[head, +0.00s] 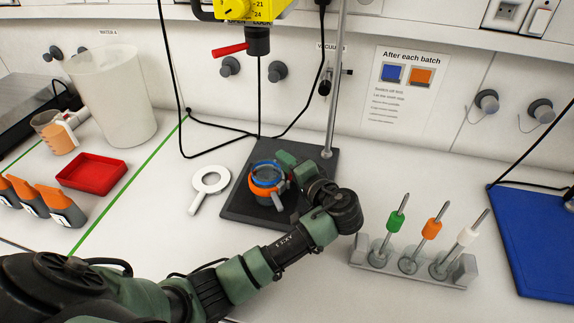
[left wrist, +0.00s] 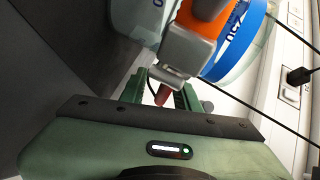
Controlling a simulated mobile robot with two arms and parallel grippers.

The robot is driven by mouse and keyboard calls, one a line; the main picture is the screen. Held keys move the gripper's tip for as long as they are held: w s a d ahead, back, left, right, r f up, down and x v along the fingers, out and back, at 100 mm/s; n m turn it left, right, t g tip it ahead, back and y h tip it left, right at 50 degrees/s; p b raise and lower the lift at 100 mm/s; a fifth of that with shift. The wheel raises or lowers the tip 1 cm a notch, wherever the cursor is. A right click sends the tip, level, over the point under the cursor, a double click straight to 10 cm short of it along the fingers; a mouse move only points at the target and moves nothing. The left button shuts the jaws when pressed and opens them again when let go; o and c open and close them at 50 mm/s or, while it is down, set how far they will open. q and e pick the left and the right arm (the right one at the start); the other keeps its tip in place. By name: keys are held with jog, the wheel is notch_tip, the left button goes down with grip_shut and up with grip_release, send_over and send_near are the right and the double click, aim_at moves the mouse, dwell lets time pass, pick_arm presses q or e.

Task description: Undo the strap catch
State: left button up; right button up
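A clear vessel (head: 266,170) with a blue band and an orange strap stands upright on a dark stand base. The left wrist view shows the orange strap (left wrist: 200,22) close up, with a grey catch (left wrist: 186,50) on it, beside the blue band (left wrist: 238,45) with white marks. A small red tab (left wrist: 162,94) shows below the catch. My left gripper (head: 284,172) is at the right side of the vessel. In the wrist view, its green fingers (left wrist: 165,92) stand apart around the red tab, with gaps visible. Whether they touch the catch is unclear. My right gripper is out of view.
A stand pole (head: 335,90) rises behind the vessel, with a yellow device (head: 243,10) and red lever above. A white ring-shaped tool (head: 210,182) lies left. A grey rack (head: 415,268) with several coloured-handled tools stands right. A red tray (head: 92,172) sits further left.

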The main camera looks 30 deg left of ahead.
pick_arm(q)
grip_shut()
